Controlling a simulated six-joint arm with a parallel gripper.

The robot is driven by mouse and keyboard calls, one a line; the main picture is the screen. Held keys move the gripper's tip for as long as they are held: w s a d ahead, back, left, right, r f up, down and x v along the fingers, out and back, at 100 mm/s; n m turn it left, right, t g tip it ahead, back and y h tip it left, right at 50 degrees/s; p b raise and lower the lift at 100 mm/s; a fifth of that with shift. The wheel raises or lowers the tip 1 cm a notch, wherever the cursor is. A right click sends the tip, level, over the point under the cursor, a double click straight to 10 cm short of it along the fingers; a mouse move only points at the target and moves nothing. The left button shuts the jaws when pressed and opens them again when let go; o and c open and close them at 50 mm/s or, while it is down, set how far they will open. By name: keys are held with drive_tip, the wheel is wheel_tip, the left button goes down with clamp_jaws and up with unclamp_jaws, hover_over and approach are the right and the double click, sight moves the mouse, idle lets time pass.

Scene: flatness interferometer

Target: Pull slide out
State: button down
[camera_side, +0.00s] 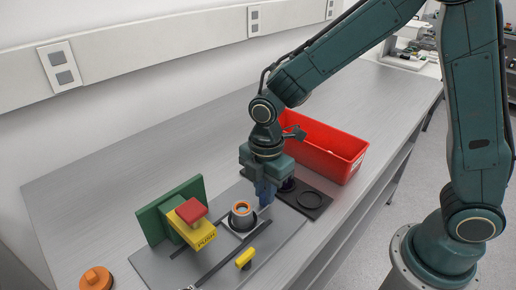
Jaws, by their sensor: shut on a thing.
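My gripper (265,199) points down with its blue fingers low over the grey base plate (285,243). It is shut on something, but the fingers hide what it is. Just left of the fingers, a round grey part with an orange rim (241,211) sits in a pale square seat, close to the fingers. Dark rails (232,254) run diagonally across the plate in front of it. A yellow handle-like piece (244,258) lies by the rails. I cannot tell which part is the slide.
A green upright block (160,222) with a yellow lettered piece (196,233) and red top (191,210) stands left. A dark pad (311,203) with round recesses lies right of my gripper. A red bin (330,150) stands behind. An orange knob (96,279) is front left.

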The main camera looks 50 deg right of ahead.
drive_tip(key=c, duration=1.3)
unclamp_jaws()
drive_tip(key=shift+d, duration=0.2)
drive_tip(key=shift+r, duration=0.1)
wheel_tip(320, 180, up, 14)
drive_tip(key=shift+f, duration=0.15)
drive_tip(key=s+d+r+m+t, duration=0.1)
drive_tip(key=s+d+m+t, duration=0.1)
drive_tip(key=s+d+m, duration=0.2)
drive_tip(key=s+d+r+m+t, duration=0.1)
drive_tip(key=s+d+m, duration=0.3)
drive_tip(key=s+m, duration=0.3)
drive_tip(key=s+d+r+m+t, duration=0.1)
drive_tip(key=s+d+m+t, duration=0.1)
drive_tip(key=s+d+m, duration=0.2)
drive_tip(key=shift+s+r+m+t, duration=0.2)
drive_tip(key=shift+s+m, duration=0.35)
drive_tip(key=shift+m, duration=0.2)
drive_tip(key=shift+s+r+m+t, duration=0.15)
drive_tip(key=shift+s+m, duration=0.35)
drive_tip(key=shift+m, duration=0.25)
